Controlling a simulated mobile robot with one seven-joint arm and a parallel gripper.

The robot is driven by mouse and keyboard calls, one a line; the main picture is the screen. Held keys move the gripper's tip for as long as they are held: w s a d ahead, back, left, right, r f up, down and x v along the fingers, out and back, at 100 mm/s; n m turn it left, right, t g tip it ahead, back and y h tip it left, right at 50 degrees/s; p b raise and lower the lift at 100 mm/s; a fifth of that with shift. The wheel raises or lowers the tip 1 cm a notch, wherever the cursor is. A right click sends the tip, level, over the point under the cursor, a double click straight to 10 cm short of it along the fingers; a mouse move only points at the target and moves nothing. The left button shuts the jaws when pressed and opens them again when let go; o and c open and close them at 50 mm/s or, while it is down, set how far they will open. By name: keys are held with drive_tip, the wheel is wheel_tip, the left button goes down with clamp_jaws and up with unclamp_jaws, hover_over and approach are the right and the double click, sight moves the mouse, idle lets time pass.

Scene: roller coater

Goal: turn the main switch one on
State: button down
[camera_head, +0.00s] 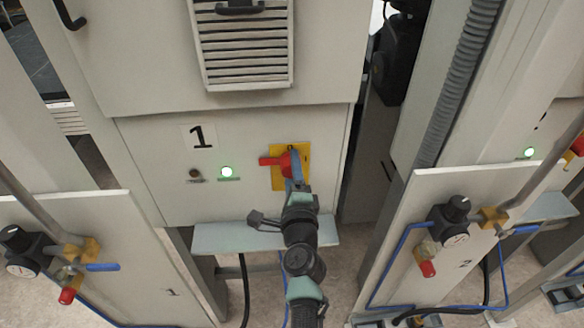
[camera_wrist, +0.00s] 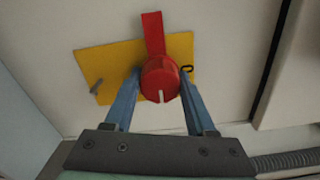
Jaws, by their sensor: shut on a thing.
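The main switch one (camera_head: 270,161) is a red rotary knob with a flat red handle on a yellow plate (camera_head: 304,160), on the grey cabinet panel marked 1. In the head view its handle points left, roughly level. In the wrist view the knob (camera_wrist: 160,85) sits between the two blue fingers, with the handle pointing up past them. My gripper (camera_head: 295,170), also in the wrist view (camera_wrist: 160,77), is shut on the round knob, one finger on each side. The fingers and wrist hide part of the knob and plate in the head view.
Left of the switch are a lit green lamp (camera_head: 227,172) and a dark button (camera_head: 195,174). A pale shelf (camera_head: 225,239) juts out below the panel. Panels with regulators, red-tipped valves and blue hoses stand left and right (camera_head: 457,209). A vent (camera_head: 245,50) is above.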

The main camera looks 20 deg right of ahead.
drive_tip(key=shift+f, duration=0.1)
drive_tip(key=shift+c, duration=1.1)
unclamp_jaws()
drive_tip(key=p+v, duration=0.3)
drive_tip(key=v, duration=1)
drive_tip(key=shift+p, duration=0.35)
drive_tip(key=w+a+r+n+t+y+b, duration=0.15)
drive_tip(key=a+r+n, duration=0.3)
drive_tip(key=r, duration=0.45)
drive_tip(key=w+a+r+n+t+y+b, duration=0.1)
drive_tip(key=a+r+n+t+y, duration=0.3)
drive_tip(key=r, duration=0.6)
drive_tip(key=w+a+r+n+b, duration=0.1)
drive_tip(key=w+a+r+n, duration=0.15)
drive_tip(key=r+n, duration=0.5)
drive_tip(key=s+a+r+n+t+b, duration=0.1)
drive_tip(key=s+a+r+n+t, duration=0.1)
drive_tip(key=s+r+n, duration=0.2)
drive_tip(key=s+a+r+n+t+b, duration=0.2)
drive_tip(key=s+r, duration=0.8)
drive_tip(key=r, duration=0.7)
drive_tip(key=shift+s+a+n, duration=0.2)
drive_tip(key=shift+s+n, duration=0.05)
drive_tip(key=shift+n, duration=0.65)
